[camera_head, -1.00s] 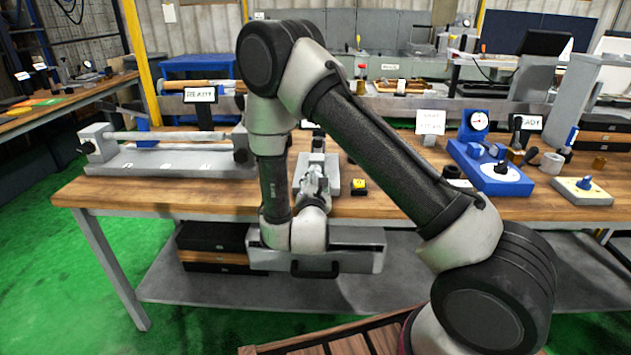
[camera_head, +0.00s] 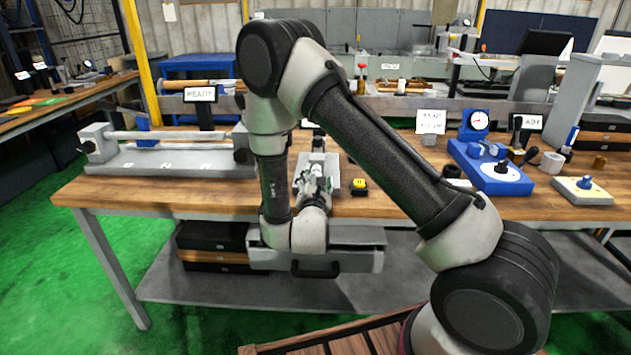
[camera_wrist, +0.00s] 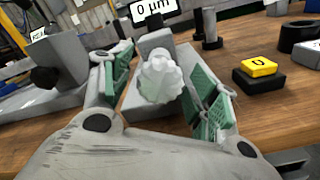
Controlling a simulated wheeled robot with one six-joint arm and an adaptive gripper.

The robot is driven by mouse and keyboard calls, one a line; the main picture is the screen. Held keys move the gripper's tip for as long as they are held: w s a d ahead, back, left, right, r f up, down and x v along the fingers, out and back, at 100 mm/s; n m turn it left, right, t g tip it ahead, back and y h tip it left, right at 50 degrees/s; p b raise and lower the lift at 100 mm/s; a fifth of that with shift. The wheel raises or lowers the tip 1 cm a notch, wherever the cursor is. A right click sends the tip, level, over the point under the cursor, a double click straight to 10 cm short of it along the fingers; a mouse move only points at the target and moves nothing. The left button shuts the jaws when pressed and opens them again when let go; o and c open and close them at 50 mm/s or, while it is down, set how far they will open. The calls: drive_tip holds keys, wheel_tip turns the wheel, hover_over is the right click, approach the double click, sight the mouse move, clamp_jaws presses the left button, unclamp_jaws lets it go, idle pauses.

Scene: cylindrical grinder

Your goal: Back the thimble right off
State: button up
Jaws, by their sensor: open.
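The thimble (camera_wrist: 160,78) is a pale, ribbed round knob facing me in the wrist view. It belongs to a small grey bench device (camera_wrist: 150,42) with a grey base, also seen in the head view (camera_head: 332,170). My gripper (camera_wrist: 160,84) is open, with one green-padded finger on each side of the thimble. A gap shows on both sides, so neither finger visibly touches it. In the head view my gripper (camera_head: 317,186) is small at the front of the device, and the thimble cannot be made out there.
A display reading 0 µm (camera_wrist: 154,8) stands behind the device. A black box with a yellow button (camera_head: 359,186) sits close on the right. A grey bench fixture (camera_head: 180,162) is at left and a blue gauge stand (camera_head: 490,170) at right on the wooden bench.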

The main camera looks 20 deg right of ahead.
drive_tip(key=shift+s, duration=0.1)
drive_tip(key=v, duration=1.2)
